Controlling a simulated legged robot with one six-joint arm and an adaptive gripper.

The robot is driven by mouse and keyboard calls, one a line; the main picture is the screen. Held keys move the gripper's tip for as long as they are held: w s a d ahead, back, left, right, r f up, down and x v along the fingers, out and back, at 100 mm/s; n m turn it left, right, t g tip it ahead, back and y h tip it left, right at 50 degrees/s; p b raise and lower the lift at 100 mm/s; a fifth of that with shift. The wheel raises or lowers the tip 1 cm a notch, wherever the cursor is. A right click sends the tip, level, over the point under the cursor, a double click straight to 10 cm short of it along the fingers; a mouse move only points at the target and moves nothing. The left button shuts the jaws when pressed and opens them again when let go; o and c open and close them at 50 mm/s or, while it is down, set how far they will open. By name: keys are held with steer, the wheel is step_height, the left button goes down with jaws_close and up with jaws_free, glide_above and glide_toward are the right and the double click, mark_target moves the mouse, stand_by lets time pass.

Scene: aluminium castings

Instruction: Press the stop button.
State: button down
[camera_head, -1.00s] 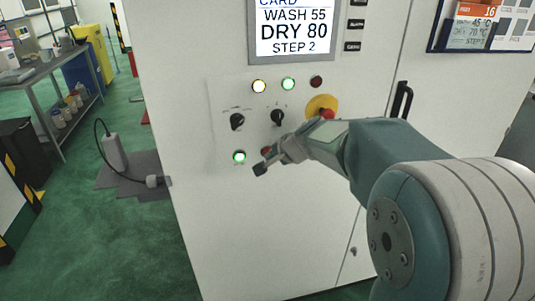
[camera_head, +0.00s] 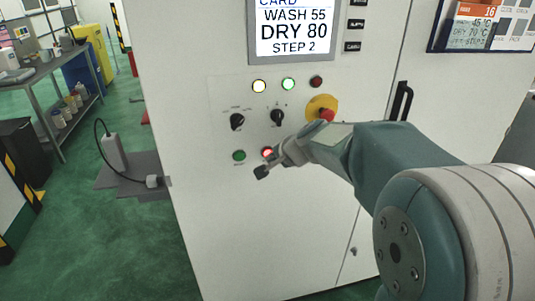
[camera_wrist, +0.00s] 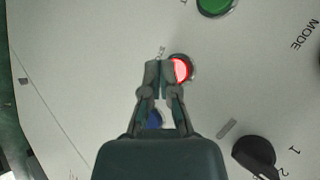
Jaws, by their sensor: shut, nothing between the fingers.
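The stop button (camera_head: 267,153) is a small round red button on the white cabinet's panel, and it is lit. My gripper (camera_head: 264,171) is at its lower right in the head view, and its wrist hides part of the button's surroundings. In the wrist view the lit red button (camera_wrist: 180,70) shows right beside the tips of my gripper (camera_wrist: 158,66). The fingers are together with nothing between them. I cannot tell whether a fingertip touches the button. The green button (camera_head: 239,155) left of it is unlit, and it also shows in the wrist view (camera_wrist: 214,4).
Two black knobs (camera_head: 237,121) (camera_head: 278,117) sit above the buttons. A red emergency knob on a yellow disc (camera_head: 321,107) is close above my forearm. Higher up are indicator lamps (camera_head: 288,84) and a display (camera_head: 291,29). A black door handle (camera_head: 401,100) stands to the right.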

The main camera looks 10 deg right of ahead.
steer(key=shift+s, duration=0.15)
steer(key=s, duration=0.5)
stand_by(0.5)
stand_by(0.4)
steer(key=s+n+g+h, duration=0.3)
steer(key=s+n, duration=0.8)
steer(key=s, duration=1.4)
steer(key=shift+s+a+f+h, duration=0.2)
steer(key=shift+h, duration=0.2)
